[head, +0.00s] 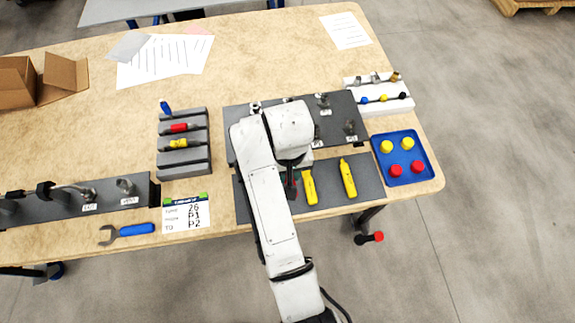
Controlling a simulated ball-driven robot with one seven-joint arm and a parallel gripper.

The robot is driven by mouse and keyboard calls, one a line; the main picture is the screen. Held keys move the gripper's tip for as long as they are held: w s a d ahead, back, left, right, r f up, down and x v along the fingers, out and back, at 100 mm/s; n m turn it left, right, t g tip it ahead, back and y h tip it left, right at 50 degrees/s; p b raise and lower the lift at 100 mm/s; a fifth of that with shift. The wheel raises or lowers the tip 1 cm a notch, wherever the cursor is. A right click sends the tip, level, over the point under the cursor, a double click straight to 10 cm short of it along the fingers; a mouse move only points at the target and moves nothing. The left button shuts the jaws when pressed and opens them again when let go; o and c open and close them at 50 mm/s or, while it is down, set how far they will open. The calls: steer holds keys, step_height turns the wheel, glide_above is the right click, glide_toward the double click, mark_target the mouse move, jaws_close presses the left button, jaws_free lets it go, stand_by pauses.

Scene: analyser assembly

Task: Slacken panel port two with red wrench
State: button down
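My gripper (291,172) points down at the dark mat (265,206), mostly hidden beneath my white arm; its fingers cannot be made out. A dark piece with a little red and green shows just below it, too small and covered to identify. A red-handled tool (180,128) lies in the grey rack (183,156) left of my arm; its head is unclear, so I cannot tell if it is the red wrench. The dark panel (340,112) behind my wrist carries several grey ports with small white labels, unreadable here. My arm covers part of the panel.
Two yellow tools (348,178) lie on the mat right of my gripper. A blue-handled wrench (130,231) lies at the front edge. A blue tray (403,158) holds red and yellow caps. A second ported panel (60,208) is at left.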

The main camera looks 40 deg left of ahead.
steer(key=shift+r, duration=0.1)
steer(key=shift+s+d+r+p, duration=0.45)
steer(key=shift+r+p, duration=0.1)
steer(key=shift+p, duration=0.7)
steer(key=shift+s+d+r+p, duration=0.45)
steer(key=shift+s+d+p, duration=0.1)
steer(key=shift+d+p, duration=0.2)
steer(key=shift+r, duration=3.45)
